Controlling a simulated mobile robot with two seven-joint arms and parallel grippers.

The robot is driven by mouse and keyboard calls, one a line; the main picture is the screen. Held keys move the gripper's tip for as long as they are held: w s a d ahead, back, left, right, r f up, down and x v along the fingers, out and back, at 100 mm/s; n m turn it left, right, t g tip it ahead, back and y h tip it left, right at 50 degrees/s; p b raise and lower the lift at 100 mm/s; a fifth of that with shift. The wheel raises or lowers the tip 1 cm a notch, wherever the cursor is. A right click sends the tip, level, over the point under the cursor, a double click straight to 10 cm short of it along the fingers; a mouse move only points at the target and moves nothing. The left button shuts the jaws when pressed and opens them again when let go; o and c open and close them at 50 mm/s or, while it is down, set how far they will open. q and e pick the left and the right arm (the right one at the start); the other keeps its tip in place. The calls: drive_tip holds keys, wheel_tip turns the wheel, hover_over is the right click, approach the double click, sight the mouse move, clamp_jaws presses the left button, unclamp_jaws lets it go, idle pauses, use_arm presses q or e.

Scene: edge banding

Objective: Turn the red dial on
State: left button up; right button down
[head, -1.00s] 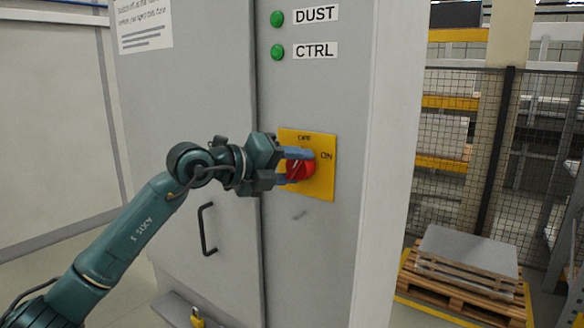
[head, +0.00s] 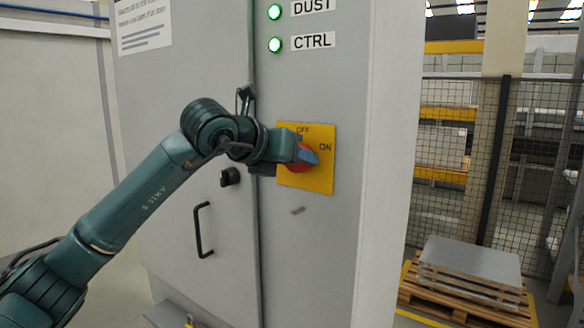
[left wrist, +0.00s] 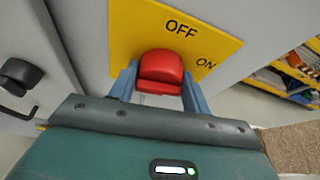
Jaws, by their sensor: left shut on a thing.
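The red dial (left wrist: 160,68) sits on a yellow plate (head: 310,181) marked OFF and ON, on the grey cabinet's front. My left gripper (head: 306,156) is shut on the red dial, one blue finger on each side of it in the left wrist view. In the head view the gripper hides most of the dial, and the fingers are tilted. Two round lamps, DUST (head: 275,12) and CTRL (head: 275,45), glow bright green above the plate. My right gripper is not in view.
A black latch (head: 230,176) and a black handle (head: 203,230) are on the cabinet door left of the plate. A wooden pallet (head: 455,291) with a grey slab stands on the floor at right, before a mesh fence (head: 490,170).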

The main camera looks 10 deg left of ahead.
use_arm(q)
drive_tip(key=shift+m+y+b, duration=0.4)
drive_tip(key=shift+m+b, duration=0.05)
drive_tip(key=shift+m, duration=0.05)
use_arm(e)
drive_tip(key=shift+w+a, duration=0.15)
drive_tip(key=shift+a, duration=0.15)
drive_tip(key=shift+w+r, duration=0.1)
use_arm(q)
drive_tip(key=o, duration=1)
drive_tip(key=shift+c, duration=0.2)
drive_tip(key=shift+s, duration=0.1)
